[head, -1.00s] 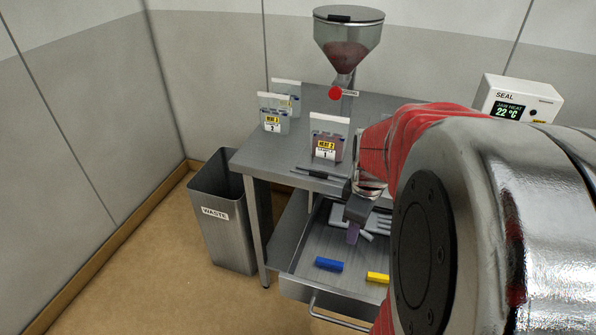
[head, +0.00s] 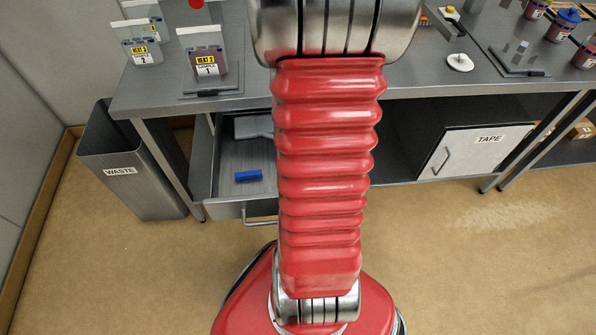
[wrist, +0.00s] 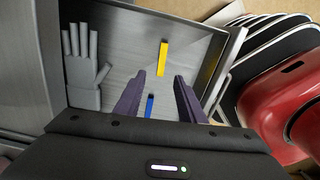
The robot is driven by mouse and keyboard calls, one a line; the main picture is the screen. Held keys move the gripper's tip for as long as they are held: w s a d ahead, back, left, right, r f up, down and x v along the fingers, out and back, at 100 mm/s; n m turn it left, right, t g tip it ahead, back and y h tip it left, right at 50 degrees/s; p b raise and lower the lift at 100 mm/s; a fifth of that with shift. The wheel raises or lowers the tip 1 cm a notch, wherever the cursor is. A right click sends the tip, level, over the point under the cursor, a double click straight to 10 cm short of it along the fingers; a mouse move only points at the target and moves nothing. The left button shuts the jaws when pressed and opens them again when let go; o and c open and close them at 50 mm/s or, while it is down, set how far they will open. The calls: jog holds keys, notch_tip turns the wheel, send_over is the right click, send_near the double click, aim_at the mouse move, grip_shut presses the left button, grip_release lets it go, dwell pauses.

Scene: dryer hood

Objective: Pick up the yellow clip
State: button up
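The yellow clip (wrist: 162,58) lies on the floor of the open drawer (wrist: 125,35) in the wrist view. My gripper (wrist: 158,80) is open above the drawer, with its two dark purple fingers apart and nothing between the tips. The yellow clip lies beyond the fingertips in that view, with no contact showing. In the head view my arm covers my gripper and the yellow clip.
A blue clip (head: 248,176) lies in the drawer; it also shows between the fingers in the wrist view (wrist: 149,106). A grey glove-shaped hand (wrist: 85,70) lies at the drawer's left. A waste bin (head: 130,165) stands left of the bench. Sample bags (head: 206,60) stand on the bench.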

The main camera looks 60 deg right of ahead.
jog(key=shift+f, duration=3.95)
jog(key=shift+f, duration=0.1)
jog(key=shift+s+a+f, duration=0.1)
jog(key=shift+s+f, duration=0.05)
jog(key=shift+f, duration=1.1)
jog(key=shift+s+f, duration=0.1)
jog(key=shift+f, duration=1.15)
jog(key=shift+c, duration=0.4)
grip_shut()
